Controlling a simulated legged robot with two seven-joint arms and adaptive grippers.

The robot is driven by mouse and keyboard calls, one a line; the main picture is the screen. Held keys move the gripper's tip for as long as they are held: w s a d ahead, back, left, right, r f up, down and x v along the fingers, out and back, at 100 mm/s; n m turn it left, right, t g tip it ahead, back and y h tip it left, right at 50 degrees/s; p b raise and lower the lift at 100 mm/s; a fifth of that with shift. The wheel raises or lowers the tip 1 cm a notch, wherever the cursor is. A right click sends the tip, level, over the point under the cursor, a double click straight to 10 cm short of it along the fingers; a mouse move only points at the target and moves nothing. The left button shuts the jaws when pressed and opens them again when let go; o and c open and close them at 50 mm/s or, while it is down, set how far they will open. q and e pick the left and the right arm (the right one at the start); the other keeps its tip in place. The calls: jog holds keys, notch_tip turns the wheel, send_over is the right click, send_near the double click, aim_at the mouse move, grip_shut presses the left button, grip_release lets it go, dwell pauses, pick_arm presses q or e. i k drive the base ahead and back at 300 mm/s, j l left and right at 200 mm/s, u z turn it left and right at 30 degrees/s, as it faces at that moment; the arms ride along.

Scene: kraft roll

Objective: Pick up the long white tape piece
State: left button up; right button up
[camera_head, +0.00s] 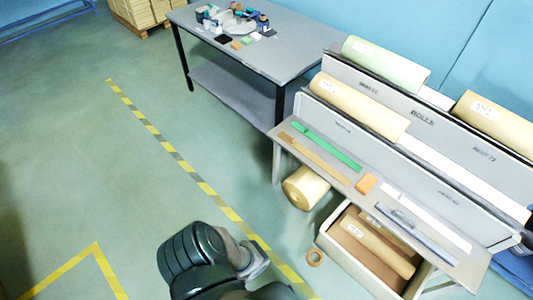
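A long white strip (425,216), which looks like the white tape piece, lies flat on the narrow grey front shelf (350,179) of the roll rack. It runs diagonally along the right half of the shelf, against the foot of the upright panel. A grey-blue bar tool with a handle (416,232) lies just in front of it, roughly parallel. An orange block (366,183) sits near its left end. A dark ridged part of my own body shows at the bottom centre, well left of the strip. No gripper fingers are visible.
A green strip (327,147) and a brown strip (318,158) lie on the shelf's left part. Paper rolls (360,105) fill the rack behind. A cluttered table (285,50) stands behind.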

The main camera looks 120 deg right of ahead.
aim_at(411, 205)
jog(key=z, duration=4.9)
